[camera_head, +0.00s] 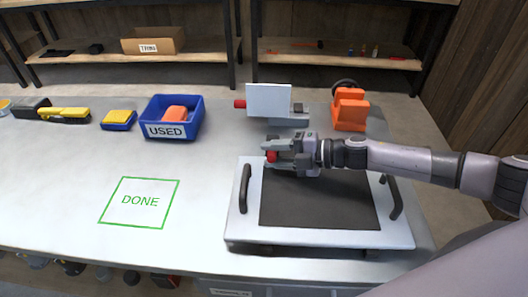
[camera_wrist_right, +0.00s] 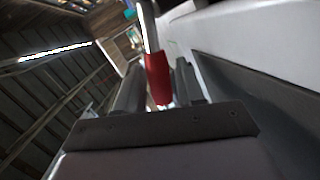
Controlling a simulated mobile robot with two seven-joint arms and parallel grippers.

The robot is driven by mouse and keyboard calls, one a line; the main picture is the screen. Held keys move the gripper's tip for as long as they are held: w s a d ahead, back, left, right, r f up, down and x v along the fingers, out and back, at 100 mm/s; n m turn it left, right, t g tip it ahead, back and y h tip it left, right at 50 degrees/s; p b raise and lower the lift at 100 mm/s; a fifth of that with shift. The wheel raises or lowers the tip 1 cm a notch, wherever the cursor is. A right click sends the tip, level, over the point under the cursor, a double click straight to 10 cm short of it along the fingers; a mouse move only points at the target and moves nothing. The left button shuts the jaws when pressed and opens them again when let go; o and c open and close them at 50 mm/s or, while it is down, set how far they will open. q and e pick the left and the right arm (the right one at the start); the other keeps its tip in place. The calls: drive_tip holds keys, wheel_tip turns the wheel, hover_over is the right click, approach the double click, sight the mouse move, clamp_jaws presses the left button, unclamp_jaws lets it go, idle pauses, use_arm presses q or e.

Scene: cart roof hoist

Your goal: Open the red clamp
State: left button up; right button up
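A red clamp part (camera_wrist_right: 158,78) stands between the two fingers of my right gripper (camera_wrist_right: 160,85), with a finger close against each side. In the head view the red piece (camera_head: 272,156) shows at the fingertips of my right gripper (camera_head: 280,154), above the back left of the dark mat. The fingers are closed to about its width. The gripper hides much of the part that the red piece belongs to. A second red piece (camera_head: 239,104) sticks out at the left of a white upright plate (camera_head: 269,100) behind the gripper. My left gripper is not in view.
The white tray (camera_head: 300,234) with dark handles lies below my right arm. An orange tool (camera_head: 349,110) stands behind the arm. A blue bin (camera_head: 190,134) marked USED, holding an orange thing, is at left. The table around the green DONE square (camera_head: 140,222) is clear.

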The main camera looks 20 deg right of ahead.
drive_tip(key=shift+x, duration=1.35)
